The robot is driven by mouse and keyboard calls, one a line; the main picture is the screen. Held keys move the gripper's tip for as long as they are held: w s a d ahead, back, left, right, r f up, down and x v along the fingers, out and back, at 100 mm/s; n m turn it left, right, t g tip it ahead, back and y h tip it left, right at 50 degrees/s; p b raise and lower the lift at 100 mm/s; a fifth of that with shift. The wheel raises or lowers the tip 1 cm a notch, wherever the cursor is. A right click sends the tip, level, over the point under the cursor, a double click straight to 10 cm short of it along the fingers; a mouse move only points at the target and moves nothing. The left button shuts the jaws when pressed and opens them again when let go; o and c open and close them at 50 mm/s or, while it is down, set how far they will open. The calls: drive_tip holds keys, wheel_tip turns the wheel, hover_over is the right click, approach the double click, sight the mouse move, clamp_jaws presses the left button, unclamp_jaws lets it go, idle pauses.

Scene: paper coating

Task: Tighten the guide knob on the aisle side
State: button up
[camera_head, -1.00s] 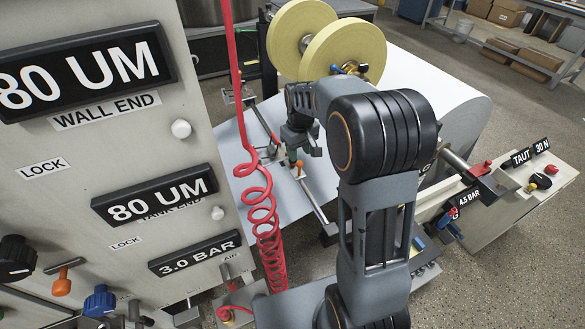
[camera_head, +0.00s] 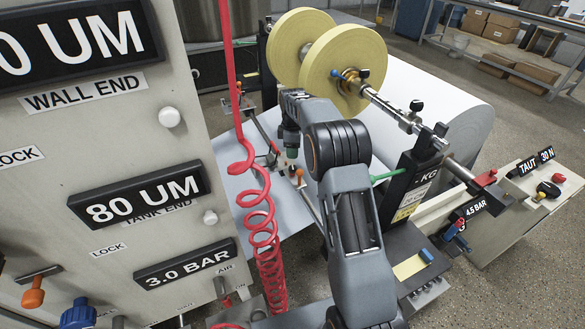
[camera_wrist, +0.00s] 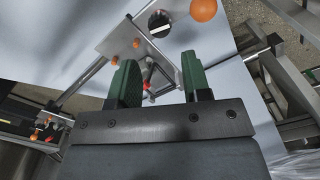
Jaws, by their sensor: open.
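My gripper (camera_head: 291,150) hangs above the white sheet, behind the red coiled hose. In the wrist view its two green fingers (camera_wrist: 162,80) stand apart with nothing between them. An orange knob (camera_head: 299,173) shows just below and right of the gripper in the head view. In the wrist view a round orange knob (camera_wrist: 203,10) lies beyond the right finger, near the top edge. Smaller orange knobs (camera_wrist: 136,43) sit on a grey plate (camera_wrist: 150,50) ahead of the fingers, apart from them. I cannot tell which knob is the aisle-side guide knob.
The red coiled hose (camera_head: 260,222) hangs left of my arm. Yellow rolls (camera_head: 335,65) on a shaft stand behind it, beside a large white roll (camera_head: 440,105). The labelled grey cabinet (camera_head: 130,130) fills the left. A black post marked KG (camera_head: 412,180) stands right of my arm.

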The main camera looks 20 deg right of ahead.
sight(293, 167)
wheel_tip(293, 167, down, 8)
drive_tip(key=shift+f+b, duration=0.2)
drive_tip(key=shift+b, duration=0.35)
drive_tip(key=shift+c, duration=0.3)
drive_tip(key=c, duration=0.6)
